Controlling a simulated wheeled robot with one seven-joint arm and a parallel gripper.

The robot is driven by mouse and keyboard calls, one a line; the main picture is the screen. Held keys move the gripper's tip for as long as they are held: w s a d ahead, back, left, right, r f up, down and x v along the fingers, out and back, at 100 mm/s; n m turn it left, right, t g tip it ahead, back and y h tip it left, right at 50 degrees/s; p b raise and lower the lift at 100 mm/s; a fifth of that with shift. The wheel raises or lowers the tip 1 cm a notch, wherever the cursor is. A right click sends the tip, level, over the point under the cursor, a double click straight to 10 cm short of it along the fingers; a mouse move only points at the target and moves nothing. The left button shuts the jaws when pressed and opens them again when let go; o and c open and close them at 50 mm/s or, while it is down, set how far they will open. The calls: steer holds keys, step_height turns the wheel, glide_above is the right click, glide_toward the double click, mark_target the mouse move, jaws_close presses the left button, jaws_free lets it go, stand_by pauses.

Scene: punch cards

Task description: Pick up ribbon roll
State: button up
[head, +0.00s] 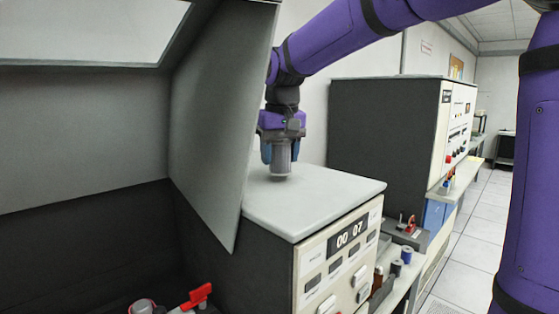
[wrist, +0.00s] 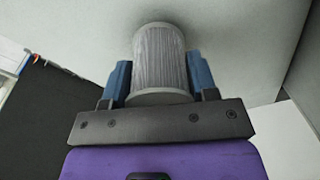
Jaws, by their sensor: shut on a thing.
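The ribbon roll (head: 280,161) is a grey cylinder with ridged sides and paler rims. It is upright between the blue fingers of my gripper (head: 281,154), low at the white top of the cabinet. In the wrist view the roll (wrist: 161,60) sits between both fingers of my gripper (wrist: 160,80), which are shut on its sides. I cannot tell whether its bottom touches the cabinet top.
The cabinet top (head: 338,196) is otherwise clear. A grey slanted panel (head: 222,130) stands close on the left. A taller dark cabinet (head: 382,125) is at the right behind. Small spools (head: 397,267) and a red-handled device (head: 408,226) stand on a lower bench at right.

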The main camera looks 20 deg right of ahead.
steer(key=shift+s+r, duration=0.2)
steer(key=shift+r, duration=0.85)
steer(key=s, duration=0.5)
steer(key=s+r, duration=0.1)
steer(key=s, duration=0.4)
steer(key=s+a, duration=0.1)
steer(key=s, duration=0.4)
steer(key=shift+s+r, duration=0.15)
steer(key=shift+s, duration=0.15)
